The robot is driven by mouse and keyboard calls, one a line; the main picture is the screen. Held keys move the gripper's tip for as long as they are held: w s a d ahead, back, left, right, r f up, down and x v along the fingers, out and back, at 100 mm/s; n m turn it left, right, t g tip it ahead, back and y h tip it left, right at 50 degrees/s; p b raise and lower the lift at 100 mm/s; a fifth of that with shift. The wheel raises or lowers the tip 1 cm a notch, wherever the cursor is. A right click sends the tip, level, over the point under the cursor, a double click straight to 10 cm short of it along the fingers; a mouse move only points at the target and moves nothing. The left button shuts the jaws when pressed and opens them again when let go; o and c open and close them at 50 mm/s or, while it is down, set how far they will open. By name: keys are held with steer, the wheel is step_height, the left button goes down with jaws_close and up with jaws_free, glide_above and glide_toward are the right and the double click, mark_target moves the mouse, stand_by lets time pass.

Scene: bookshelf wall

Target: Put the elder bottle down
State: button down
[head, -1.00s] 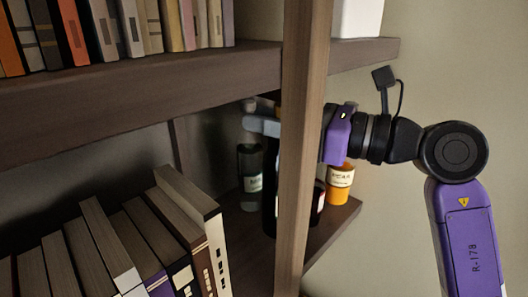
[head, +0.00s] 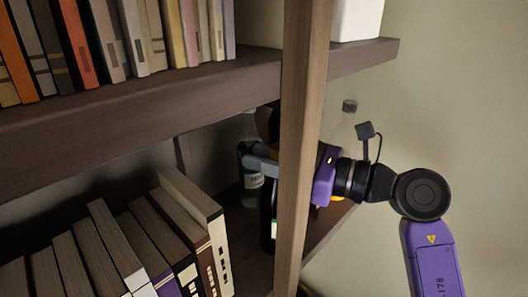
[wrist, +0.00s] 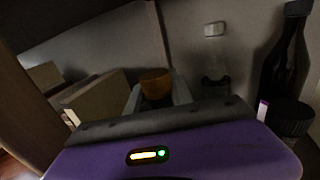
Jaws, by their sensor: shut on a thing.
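My gripper (head: 262,160) reaches past the upright post into the lower shelf bay. Its grey finger shows left of the post and its purple body right of it. In the wrist view the jaws are closed around a bottle with an amber-brown cap (wrist: 156,82), which I take to be the elder bottle. Its name is not readable. A dark bottle body (head: 268,230) stands below the finger in the head view and seems to be the held one, partly behind the post. I cannot tell whether its base touches the shelf board.
A clear bottle with a pale label (head: 253,182) is just left of my gripper. A dark-capped clear bottle (head: 348,107) shows behind my wrist. The wrist view has a tall dark bottle (wrist: 286,60) and a black-lidded jar (wrist: 290,116) at right. Books (head: 200,215) fill the left; the post (head: 303,150) is close.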

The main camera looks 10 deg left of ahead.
steer(key=shift+f, duration=0.15)
steer(key=c, duration=1.1)
jaws_free()
steer(key=shift+d, duration=0.15)
steer(key=b+v, duration=0.3)
steer(key=v, duration=0.8)
steer(key=shift+d+b, duration=0.3)
steer(key=shift+b, duration=0.05)
